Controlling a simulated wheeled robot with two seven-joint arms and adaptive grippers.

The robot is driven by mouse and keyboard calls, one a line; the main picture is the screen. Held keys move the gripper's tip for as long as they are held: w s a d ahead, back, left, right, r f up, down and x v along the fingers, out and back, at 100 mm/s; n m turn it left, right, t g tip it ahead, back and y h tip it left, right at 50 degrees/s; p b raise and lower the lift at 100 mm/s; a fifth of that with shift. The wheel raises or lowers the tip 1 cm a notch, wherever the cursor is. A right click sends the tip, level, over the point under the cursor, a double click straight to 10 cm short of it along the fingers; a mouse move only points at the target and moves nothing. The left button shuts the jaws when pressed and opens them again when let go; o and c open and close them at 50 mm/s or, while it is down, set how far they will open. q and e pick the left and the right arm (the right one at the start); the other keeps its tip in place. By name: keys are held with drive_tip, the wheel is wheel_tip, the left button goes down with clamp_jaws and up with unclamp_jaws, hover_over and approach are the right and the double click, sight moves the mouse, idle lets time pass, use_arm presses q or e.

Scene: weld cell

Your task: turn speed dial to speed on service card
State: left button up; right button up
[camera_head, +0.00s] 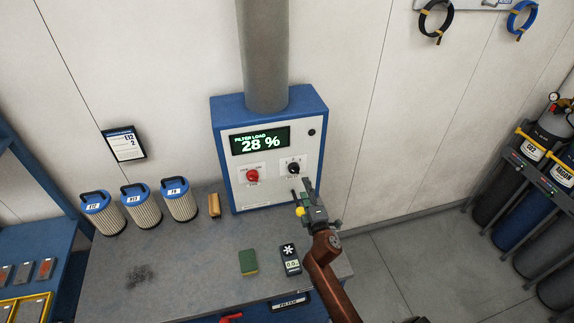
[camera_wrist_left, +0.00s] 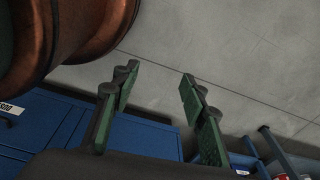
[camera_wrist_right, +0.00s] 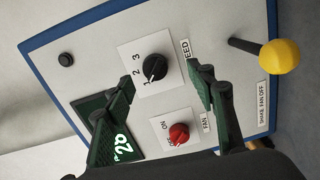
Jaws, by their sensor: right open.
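The black speed dial (camera_head: 293,168) is on the front of the blue-edged control box (camera_head: 218,150). In the right wrist view the dial (camera_wrist_right: 155,68) has marks 1, 2 and 3 beside it, and its white pointer appears to be at 1. The service card (camera_head: 124,143) on the wall shows E12 and, below, a 2. My right gripper (camera_head: 302,190) is open in front of the box, below the dial. In the right wrist view its fingers (camera_wrist_right: 163,85) are apart on either side of the dial, not visibly touching it. My left gripper (camera_wrist_left: 158,82) is open and empty.
A red knob (camera_head: 252,176) sits left of the dial. A yellow-ball lever (camera_wrist_right: 278,57) sticks out near the right gripper. Several filters (camera_head: 140,206), a sponge (camera_head: 248,262) and a handheld meter (camera_head: 290,260) are on the bench (camera_head: 190,270). Gas cylinders (camera_head: 508,190) stand right.

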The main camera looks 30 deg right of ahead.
sight(295, 172)
drive_tip(key=shift+n, duration=0.5)
drive_tip(key=w, duration=0.2)
drive_tip(key=w+r, duration=0.1)
drive_tip(key=w, duration=0.3)
drive_tip(key=shift+r, duration=0.25)
drive_tip(key=x, duration=0.2)
drive_tip(key=shift+w+f+p, duration=0.2)
drive_tip(key=shift+w+p, duration=0.1)
drive_tip(key=shift+w, duration=0.05)
drive_tip(key=shift+w+d, duration=0.1)
drive_tip(key=shift+w, duration=0.1)
drive_tip(key=shift+w+d, duration=0.1)
drive_tip(key=shift+w, duration=0.05)
drive_tip(key=c, duration=1.2)
use_arm(q)
drive_tip(key=shift+s+a+r, duration=0.15)
drive_tip(key=shift+s+r, duration=0.15)
drive_tip(key=shift+s, duration=0.3)
use_arm(e)
drive_tip(key=shift+o, duration=0.2)
